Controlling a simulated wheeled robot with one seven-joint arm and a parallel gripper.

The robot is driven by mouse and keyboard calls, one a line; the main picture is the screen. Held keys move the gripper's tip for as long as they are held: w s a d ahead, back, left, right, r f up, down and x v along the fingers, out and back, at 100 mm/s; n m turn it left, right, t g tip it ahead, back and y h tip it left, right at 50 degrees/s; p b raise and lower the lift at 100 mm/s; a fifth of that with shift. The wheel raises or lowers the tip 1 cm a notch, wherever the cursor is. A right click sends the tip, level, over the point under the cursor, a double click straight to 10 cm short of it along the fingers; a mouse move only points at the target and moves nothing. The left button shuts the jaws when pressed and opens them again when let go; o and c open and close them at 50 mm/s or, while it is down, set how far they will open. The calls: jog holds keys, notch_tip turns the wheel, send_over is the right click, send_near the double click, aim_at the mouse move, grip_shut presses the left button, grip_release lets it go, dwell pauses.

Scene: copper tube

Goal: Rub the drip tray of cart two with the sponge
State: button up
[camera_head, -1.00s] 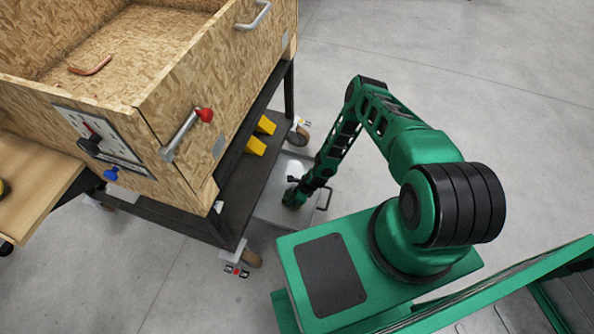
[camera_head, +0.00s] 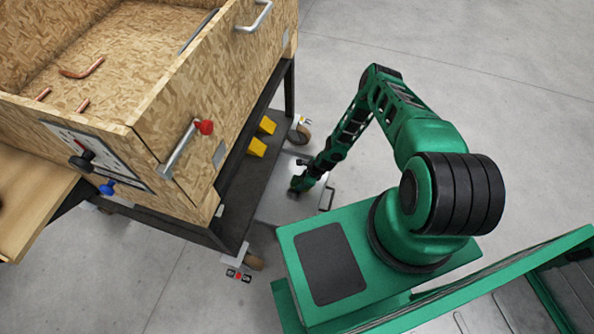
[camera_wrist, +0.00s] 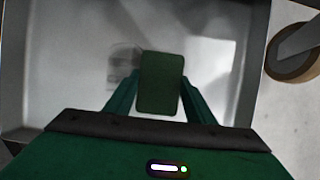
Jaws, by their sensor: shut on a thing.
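The drip tray (camera_head: 272,212) is a grey metal pan low at the near side of the cart, with a dark handle at its right. It fills most of the wrist view (camera_wrist: 215,65), where a dark smudge (camera_wrist: 122,66) shows on its floor. My gripper (camera_head: 296,189) is down over the tray. In the wrist view my gripper (camera_wrist: 160,92) is shut on a dark green sponge (camera_wrist: 160,75), held between both fingers just right of the smudge. I cannot tell whether the sponge touches the tray. In the head view the sponge is not distinct.
The chipboard cart (camera_head: 170,110) with copper tubes (camera_head: 82,68) in its box stands left of my arm. Its side has a red-tipped handle (camera_head: 185,145). Yellow blocks (camera_head: 257,146) sit on its lower shelf. A caster (camera_wrist: 295,60) is right of the tray. Floor beyond is clear.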

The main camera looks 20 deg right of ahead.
jog(key=shift+r, duration=3.9)
